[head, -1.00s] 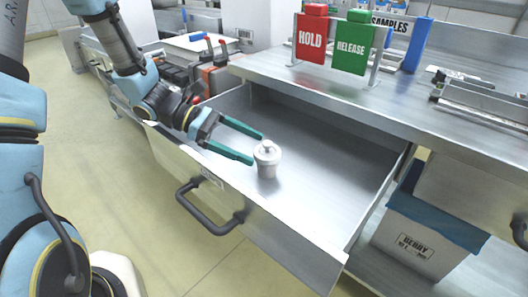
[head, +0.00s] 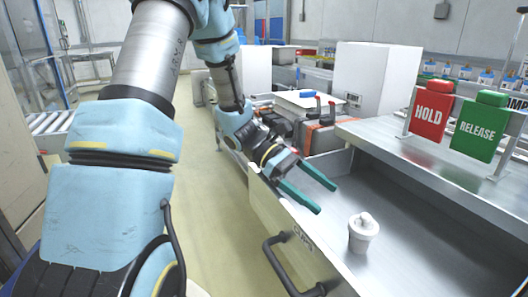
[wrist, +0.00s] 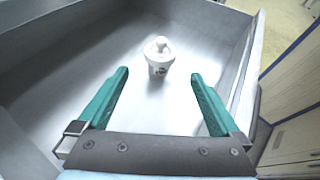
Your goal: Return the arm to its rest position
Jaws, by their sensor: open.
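My gripper (head: 319,193) has two green fingers spread apart with nothing between them. In the head view it hangs over the front left part of the open drawer (head: 330,240). A small white lidded jar (head: 362,232) stands upright on the drawer floor, to the right of the fingertips and apart from them. In the wrist view the jar (wrist: 159,58) shows beyond the open fingertips (wrist: 160,75), with bare drawer floor around it.
The drawer's dark handle (head: 280,262) sticks out in front. Cases and white boxes (head: 376,78) stand behind my arm.

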